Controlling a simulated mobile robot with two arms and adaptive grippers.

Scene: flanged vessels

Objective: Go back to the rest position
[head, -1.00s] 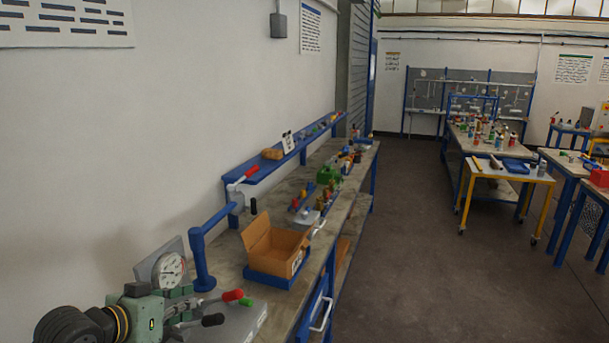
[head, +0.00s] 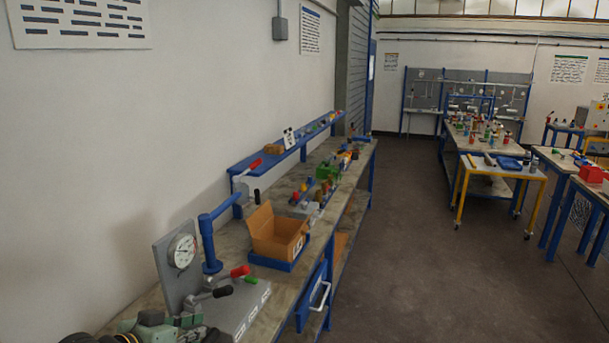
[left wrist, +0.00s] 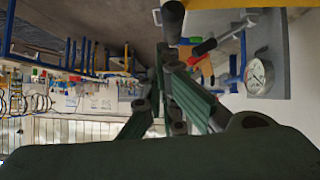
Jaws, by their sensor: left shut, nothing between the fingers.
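My left gripper (head: 190,322) is at the bottom left edge of the head view, green-grey and mostly cut off, low beside the control panel on the bench. In the left wrist view its green finger links (left wrist: 195,100) show, with the fingers shut and nothing between them. That view looks upside down. A black-tipped lever (head: 222,291) and a red-tipped lever (head: 239,270) on the panel are near the gripper. Whether the gripper touches them cannot be told. My right gripper is in neither view.
A dial gauge (head: 182,250) stands upright by a blue post (head: 208,243). An open cardboard box (head: 277,237) sits in a blue tray on the long bench (head: 240,228). Blue shelf (head: 262,160) along the wall. Floor (head: 420,250) to the right is clear; a yellow trolley (head: 500,172) stands beyond.

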